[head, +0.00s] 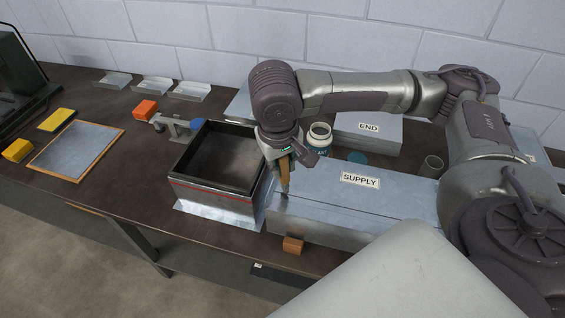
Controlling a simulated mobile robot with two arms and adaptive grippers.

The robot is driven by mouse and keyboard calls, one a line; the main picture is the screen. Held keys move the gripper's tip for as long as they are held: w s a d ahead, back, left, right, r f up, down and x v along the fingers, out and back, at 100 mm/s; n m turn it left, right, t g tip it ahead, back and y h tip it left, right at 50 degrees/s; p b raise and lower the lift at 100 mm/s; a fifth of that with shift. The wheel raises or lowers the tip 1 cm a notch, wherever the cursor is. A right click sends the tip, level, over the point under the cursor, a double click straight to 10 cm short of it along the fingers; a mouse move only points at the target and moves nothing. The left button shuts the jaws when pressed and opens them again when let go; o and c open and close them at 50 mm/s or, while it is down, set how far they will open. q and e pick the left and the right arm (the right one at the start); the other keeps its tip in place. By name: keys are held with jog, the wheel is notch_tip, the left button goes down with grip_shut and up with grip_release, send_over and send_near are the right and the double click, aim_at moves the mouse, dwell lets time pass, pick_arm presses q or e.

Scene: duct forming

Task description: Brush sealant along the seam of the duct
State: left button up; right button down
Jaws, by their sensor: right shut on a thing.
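The duct marked SUPPLY (395,199) is a long grey metal box lying on the bench, with a thin dark line along its top. My right gripper (282,162) is above the duct's left end, pointing down, shut on a brush (284,180) with a brown handle. The brush's lower end is near the duct's top left end; I cannot tell whether it touches. An open white jar (320,133) with a dark label stands behind the duct, partly hidden by my gripper. A blue lid (357,157) lies to its right. My left gripper is not in view.
An open dark-rimmed square box (190,192) stands on a metal sheet just left of the duct. A duct marked END (369,138) lies behind. An orange block (292,245) is at the front edge. Metal trays (152,88) and yellow and orange blocks are at left.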

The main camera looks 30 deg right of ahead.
jog(key=shift+s, duration=0.1)
jog(key=shift+f, duration=0.1)
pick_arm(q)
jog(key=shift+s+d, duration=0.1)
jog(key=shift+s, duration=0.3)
pick_arm(e)
jog(key=shift+f, duration=0.4)
dwell(0.4)
pick_arm(q)
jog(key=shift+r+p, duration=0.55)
jog(key=shift+p, duration=0.05)
pick_arm(e)
jog(key=shift+s+d+r, duration=0.1)
jog(key=shift+s+d, duration=0.8)
jog(key=shift+s, duration=0.25)
